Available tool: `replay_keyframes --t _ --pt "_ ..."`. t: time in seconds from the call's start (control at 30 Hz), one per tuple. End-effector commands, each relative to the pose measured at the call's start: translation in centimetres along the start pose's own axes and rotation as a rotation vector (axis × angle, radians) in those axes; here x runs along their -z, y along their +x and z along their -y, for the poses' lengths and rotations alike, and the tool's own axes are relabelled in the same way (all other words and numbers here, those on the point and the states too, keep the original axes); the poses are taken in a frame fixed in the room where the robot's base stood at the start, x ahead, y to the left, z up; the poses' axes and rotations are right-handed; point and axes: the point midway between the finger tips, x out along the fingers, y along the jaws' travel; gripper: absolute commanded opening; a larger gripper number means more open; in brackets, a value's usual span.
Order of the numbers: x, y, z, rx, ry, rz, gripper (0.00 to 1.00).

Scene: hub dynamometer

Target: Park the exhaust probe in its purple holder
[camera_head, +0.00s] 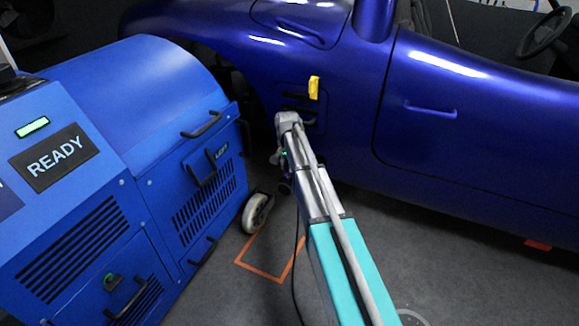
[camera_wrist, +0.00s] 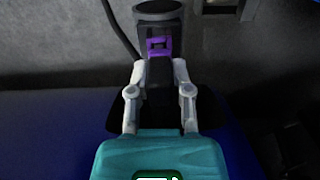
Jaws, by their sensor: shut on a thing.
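In the wrist view my gripper (camera_wrist: 159,72) has its two pale fingers closed on a dark block, which looks like the grip of the exhaust probe (camera_wrist: 159,78). A purple piece (camera_wrist: 159,47), in the holder's colour, shows just beyond the fingertips, with a dark round-topped cylinder (camera_wrist: 158,12) behind it. I cannot tell whether the probe sits in the purple piece or only lines up with it.
The blue car (camera_head: 470,135) stands close beyond my arm, with a yellow tab (camera_head: 314,87) on its side. A blue READY machine (camera_head: 110,190) stands at left, with a caster (camera_head: 257,212). A black cable (camera_wrist: 120,30) runs beside the cylinder.

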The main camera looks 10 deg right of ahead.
Motion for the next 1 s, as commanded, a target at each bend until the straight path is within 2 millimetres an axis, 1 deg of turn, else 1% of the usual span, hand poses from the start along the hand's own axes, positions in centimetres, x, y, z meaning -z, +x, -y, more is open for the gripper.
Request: replay_keyframes --t 1.0 --pt "0.0 -1.2 -0.1 -0.001 0.000 0.000 0.00"
